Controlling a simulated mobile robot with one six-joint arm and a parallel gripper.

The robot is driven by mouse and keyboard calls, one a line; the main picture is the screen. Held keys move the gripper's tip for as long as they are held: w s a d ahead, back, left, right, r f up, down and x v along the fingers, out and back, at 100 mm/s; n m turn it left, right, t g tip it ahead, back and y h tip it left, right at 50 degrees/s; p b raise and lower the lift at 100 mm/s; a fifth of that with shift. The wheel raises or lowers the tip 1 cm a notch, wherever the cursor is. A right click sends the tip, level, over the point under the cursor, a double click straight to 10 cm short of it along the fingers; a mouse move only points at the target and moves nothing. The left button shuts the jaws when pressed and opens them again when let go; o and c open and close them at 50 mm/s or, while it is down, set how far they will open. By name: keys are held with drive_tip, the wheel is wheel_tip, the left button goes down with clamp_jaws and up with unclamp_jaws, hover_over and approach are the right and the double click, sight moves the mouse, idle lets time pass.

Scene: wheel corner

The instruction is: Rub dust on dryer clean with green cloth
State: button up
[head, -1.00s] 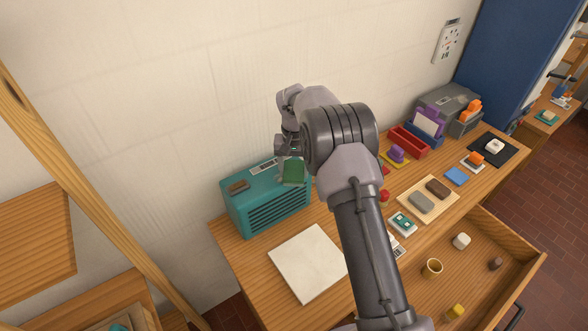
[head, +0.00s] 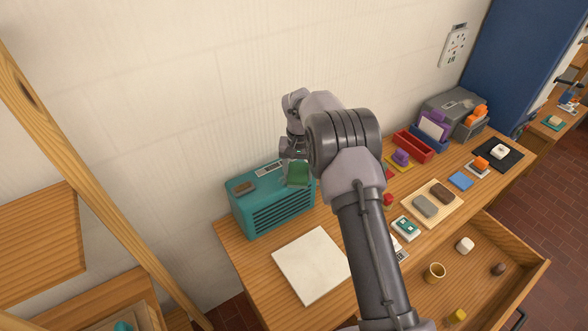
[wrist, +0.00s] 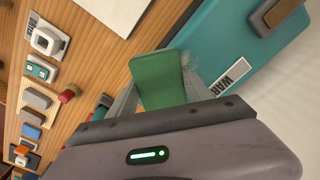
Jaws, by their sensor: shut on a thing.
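The teal dryer (head: 272,208) stands on the bench against the wall, with a slotted front and a brown block (head: 244,188) on its top. The green cloth (head: 298,174) is a folded pad at the dryer's right end. My gripper (wrist: 160,82) is shut on the green cloth, which also fills the middle of the wrist view (wrist: 158,78). A faint grey patch of dust (wrist: 190,60) shows on the dryer's top, right beside the cloth. The cloth hides part of that top. I cannot tell whether the cloth touches it.
A label (wrist: 230,76) lies flat on the dryer's top. A white board (head: 311,265) lies in front of the dryer. To the right are a wooden board (head: 431,204) with two blocks, a red tray (head: 412,146) and an open drawer (head: 470,290). The wall is close behind.

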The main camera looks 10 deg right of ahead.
drive_tip(key=shift+s+a+f, duration=0.2)
drive_tip(key=shift+s+a, duration=0.45)
drive_tip(key=shift+a+r, duration=0.1)
drive_tip(key=shift+a, duration=0.15)
drive_tip(key=w, duration=0.1)
drive_tip(key=w+a+p, duration=0.1)
drive_tip(key=w+p, duration=0.1)
drive_tip(key=w, duration=0.1)
drive_tip(key=shift+a+r, duration=0.1)
drive_tip(key=shift+a, duration=0.2)
drive_tip(key=shift+s, duration=0.1)
drive_tip(key=shift+s+d+b, duration=0.3)
drive_tip(key=shift+s, duration=0.3)
drive_tip(key=shift+s+d+b, duration=0.25)
drive_tip(key=shift+s, duration=0.4)
drive_tip(key=shift+s+d+b, duration=0.3)
drive_tip(key=shift+s, duration=0.3)
drive_tip(key=shift+r+p, duration=2.05)
drive_tip(key=shift+r, duration=1)
